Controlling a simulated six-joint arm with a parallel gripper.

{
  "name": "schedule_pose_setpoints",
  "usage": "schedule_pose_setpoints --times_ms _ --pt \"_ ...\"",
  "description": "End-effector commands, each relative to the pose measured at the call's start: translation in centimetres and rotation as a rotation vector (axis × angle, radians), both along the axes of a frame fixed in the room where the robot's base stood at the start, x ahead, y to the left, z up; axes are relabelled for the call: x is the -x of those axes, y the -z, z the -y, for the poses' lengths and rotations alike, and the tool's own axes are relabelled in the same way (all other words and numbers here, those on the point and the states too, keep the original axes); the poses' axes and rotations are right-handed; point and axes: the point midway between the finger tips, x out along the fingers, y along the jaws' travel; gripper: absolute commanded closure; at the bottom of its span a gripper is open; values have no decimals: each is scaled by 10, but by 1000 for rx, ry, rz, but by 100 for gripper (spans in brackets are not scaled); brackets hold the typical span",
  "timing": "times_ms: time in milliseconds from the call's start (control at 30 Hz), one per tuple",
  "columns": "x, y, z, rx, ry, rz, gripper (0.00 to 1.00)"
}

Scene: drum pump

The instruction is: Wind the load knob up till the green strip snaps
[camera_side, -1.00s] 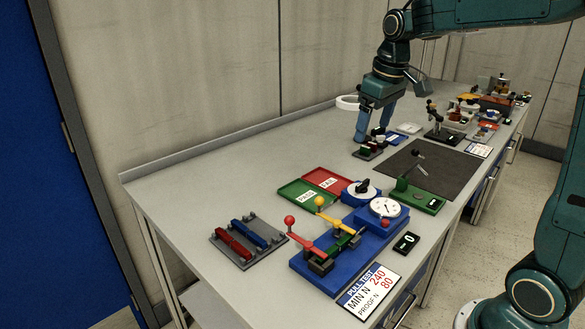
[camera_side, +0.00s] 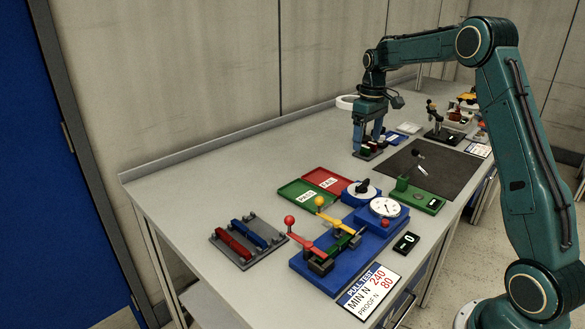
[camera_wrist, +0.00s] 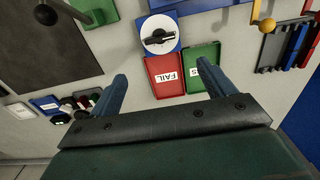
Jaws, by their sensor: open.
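The load knob (camera_side: 363,188) is a black grip on a white dial, set on the blue pull tester (camera_side: 345,272); in the wrist view the load knob (camera_wrist: 159,36) is at top centre. The green strip (camera_side: 343,242) lies on the tester near the red and yellow levers; whether it is whole is too small to tell. A round gauge (camera_side: 385,207) sits beside the knob, and a black display (camera_side: 406,243) reads 0. My gripper (camera_side: 367,146) is open and apart from the knob, farther along the bench. Its two blue fingers (camera_wrist: 162,70) show nothing between them.
A red FAIL tray (camera_side: 327,180) and green PASS tray (camera_side: 304,196) lie beside the knob. A rack with red and blue strips (camera_side: 248,242) lies at the left. A dark mat (camera_side: 440,172) and a small rack (camera_side: 368,154) are near my gripper. Bare bench lies behind the trays.

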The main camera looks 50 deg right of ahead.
Motion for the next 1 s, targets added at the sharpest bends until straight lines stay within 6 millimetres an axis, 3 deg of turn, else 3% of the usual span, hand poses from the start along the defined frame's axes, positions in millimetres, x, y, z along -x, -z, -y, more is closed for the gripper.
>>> schedule_pose_setpoints --times_ms 367,1000 --pt "0 14 0 -1 0 -2 18" --pt "1 105 -1 -2 0 -3 18"
